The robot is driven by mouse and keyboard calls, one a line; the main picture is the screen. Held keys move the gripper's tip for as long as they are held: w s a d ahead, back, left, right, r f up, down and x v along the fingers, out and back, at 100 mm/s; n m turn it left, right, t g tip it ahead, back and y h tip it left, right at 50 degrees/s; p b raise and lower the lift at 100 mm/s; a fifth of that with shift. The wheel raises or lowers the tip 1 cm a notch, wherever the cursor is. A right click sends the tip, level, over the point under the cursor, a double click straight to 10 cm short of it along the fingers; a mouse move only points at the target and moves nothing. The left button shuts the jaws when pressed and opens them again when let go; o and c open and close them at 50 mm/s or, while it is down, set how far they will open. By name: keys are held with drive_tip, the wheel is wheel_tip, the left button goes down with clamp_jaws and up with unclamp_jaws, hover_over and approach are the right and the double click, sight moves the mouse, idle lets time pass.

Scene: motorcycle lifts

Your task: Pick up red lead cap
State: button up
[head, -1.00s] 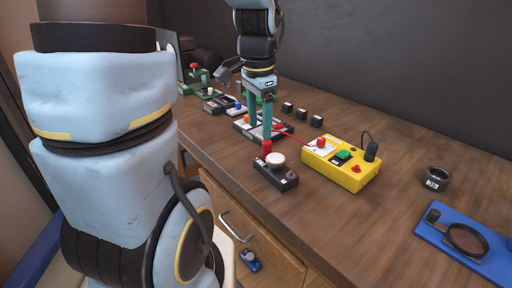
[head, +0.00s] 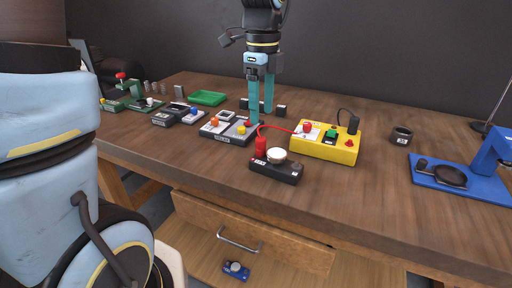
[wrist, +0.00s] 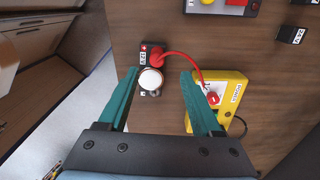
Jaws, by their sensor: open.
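The red lead cap (head: 260,146) stands upright on the left end of a small black block (head: 287,176), beside a round cream knob (head: 276,155). A red wire runs from it to the yellow box (head: 340,148). In the wrist view the red cap (wrist: 157,56) shows just past the line of the fingertips, between them sideways. My gripper (head: 261,115) points down, open and empty, its teal fingers above and apart from the cap in the picture. In the wrist view my gripper (wrist: 160,73) has the cream knob (wrist: 150,79) between its fingertips.
The yellow box stands close to the right, with a red plug (head: 307,127) and green button (head: 331,133). A grey block with a yellow button (head: 241,129) is behind left. An open drawer (head: 240,240) is below the table edge.

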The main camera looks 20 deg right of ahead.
sight(261, 138)
wheel_tip(261, 138, down, 3)
drive_tip(key=shift+s+a+f+p, duration=0.15)
drive_tip(key=shift+f+p, duration=0.35)
drive_tip(key=shift+f, duration=0.85)
drive_tip(key=shift+s+d+f+p, duration=0.15)
drive_tip(key=shift+f+p, duration=0.35)
drive_tip(key=shift+f, duration=0.8)
drive_tip(key=shift+a, duration=0.1)
drive_tip(key=shift+c, duration=0.3)
clamp_jaws()
